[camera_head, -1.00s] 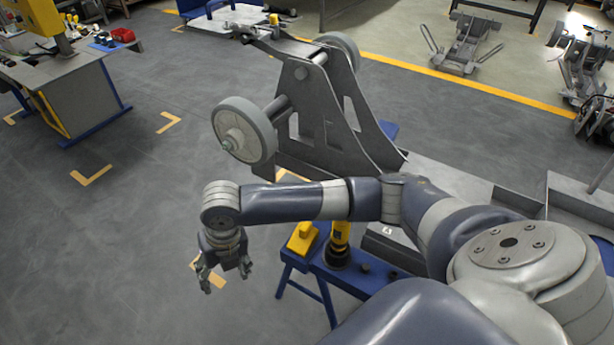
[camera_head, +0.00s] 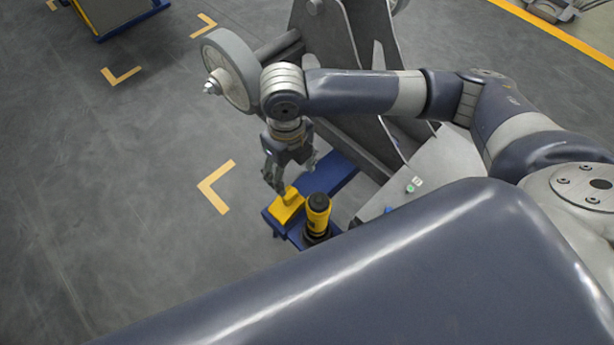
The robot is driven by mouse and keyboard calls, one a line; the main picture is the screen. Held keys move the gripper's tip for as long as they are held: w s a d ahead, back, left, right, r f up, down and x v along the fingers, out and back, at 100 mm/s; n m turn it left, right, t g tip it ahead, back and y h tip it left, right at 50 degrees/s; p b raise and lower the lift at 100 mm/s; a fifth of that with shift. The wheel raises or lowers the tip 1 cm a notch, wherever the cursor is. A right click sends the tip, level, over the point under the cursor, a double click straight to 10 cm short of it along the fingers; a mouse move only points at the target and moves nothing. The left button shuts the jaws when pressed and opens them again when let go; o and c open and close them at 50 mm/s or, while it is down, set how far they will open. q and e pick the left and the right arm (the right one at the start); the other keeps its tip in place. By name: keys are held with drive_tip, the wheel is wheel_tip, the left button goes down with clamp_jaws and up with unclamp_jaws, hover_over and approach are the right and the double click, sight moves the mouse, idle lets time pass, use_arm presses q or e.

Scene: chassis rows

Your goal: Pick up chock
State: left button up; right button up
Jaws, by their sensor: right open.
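The chock (camera_head: 287,208) is a yellow block lying on the left end of a low blue bench. My right gripper (camera_head: 295,178) points down just above the chock, with its fingers spread. One fingertip overlaps the chock's upper edge in the picture, and I cannot tell whether it touches. The chock's far side is partly hidden by that finger. My left gripper is out of view.
A yellow and black cylindrical tool (camera_head: 318,214) stands upright on the blue bench (camera_head: 333,180), right beside the chock. A grey frame with a large wheel (camera_head: 229,70) rises behind my right gripper.

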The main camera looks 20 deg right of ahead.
hover_over(291, 193)
wheel_tip(291, 193, down, 5)
drive_tip(key=shift+a+r, duration=0.1)
drive_tip(key=shift+r, duration=0.1)
drive_tip(key=shift+f, duration=0.6)
wheel_tip(291, 193, down, 4)
drive_tip(key=shift+s+r, duration=0.1)
drive_tip(key=shift+r, duration=0.1)
drive_tip(key=shift+f, duration=0.55)
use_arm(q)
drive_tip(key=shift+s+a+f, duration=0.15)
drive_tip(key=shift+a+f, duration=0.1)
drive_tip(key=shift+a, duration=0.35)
use_arm(e)
drive_tip(key=shift+c, duration=1.4)
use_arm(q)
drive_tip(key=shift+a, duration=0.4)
use_arm(e)
drive_tip(key=c, duration=1)
